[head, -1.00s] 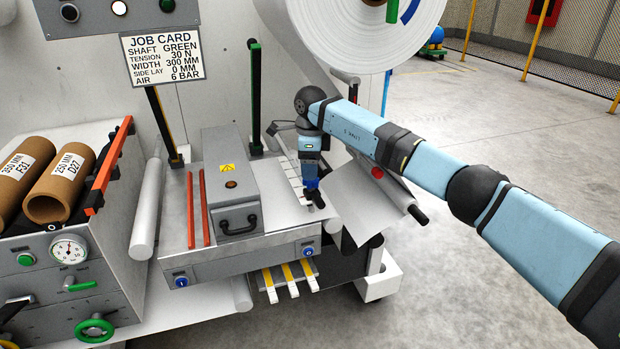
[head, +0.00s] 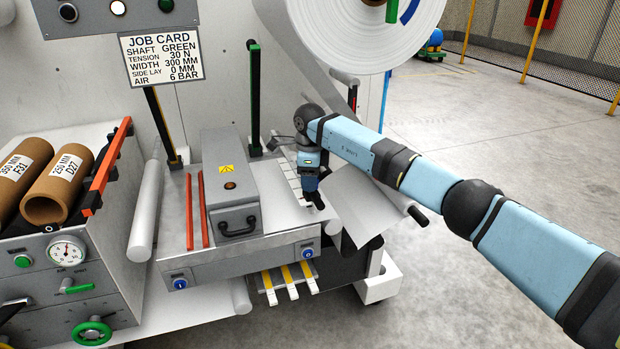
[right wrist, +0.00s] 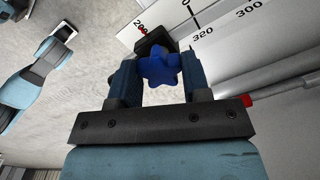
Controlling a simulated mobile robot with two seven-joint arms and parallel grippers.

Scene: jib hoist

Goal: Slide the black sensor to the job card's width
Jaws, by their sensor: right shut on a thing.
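The black sensor (right wrist: 155,42) is a small dark block with a blue star knob (right wrist: 159,70), beside a printed white scale (right wrist: 205,20) in the right wrist view. My right gripper (right wrist: 160,75) is shut on the knob, one finger on each side. The scale shows the numbers 280, 0, 320 and 300; a red mark is near 280. In the head view my right gripper (head: 313,196) is at the right end of the machine table, largely covering the sensor. The job card (head: 161,59) reads width 300 MM.
A grey box with a black handle (head: 237,222) stands left of the gripper. A white web sheet (head: 357,205) and a roller with a black end (head: 417,214) are close on the right. A large white roll (head: 370,30) hangs above. Open floor lies to the right.

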